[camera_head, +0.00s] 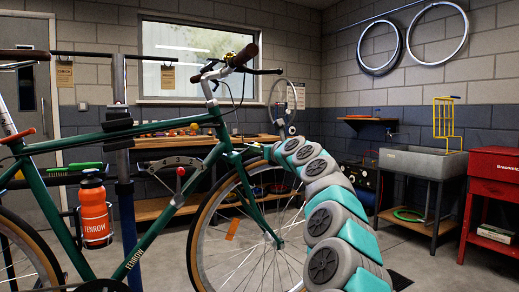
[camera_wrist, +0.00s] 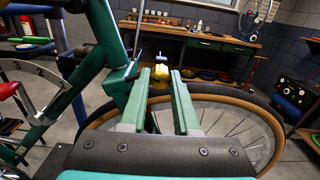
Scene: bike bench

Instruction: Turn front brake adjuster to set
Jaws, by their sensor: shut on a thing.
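The green bike (camera_head: 150,125) is held in a stand, its front wheel (camera_head: 205,225) under the fork. In the wrist view a small yellow piece (camera_wrist: 159,75), which looks like the front brake adjuster, sits between my fingertips, just above the front tyre. My gripper (camera_wrist: 160,78) has its two green fingers on either side of this piece and is shut on it. A small dark bar with a pale end stands just beyond it. In the head view my arm's end reaches the fork crown, and the adjuster cannot be made out there. Its setting cannot be read.
The green frame tube (camera_wrist: 105,40) is close on the left of my gripper. A wooden workbench (camera_head: 160,142) with small parts stands behind the bike. A sink (camera_head: 423,162) and a red cabinet (camera_head: 495,172) stand at the right. The floor between is mostly open.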

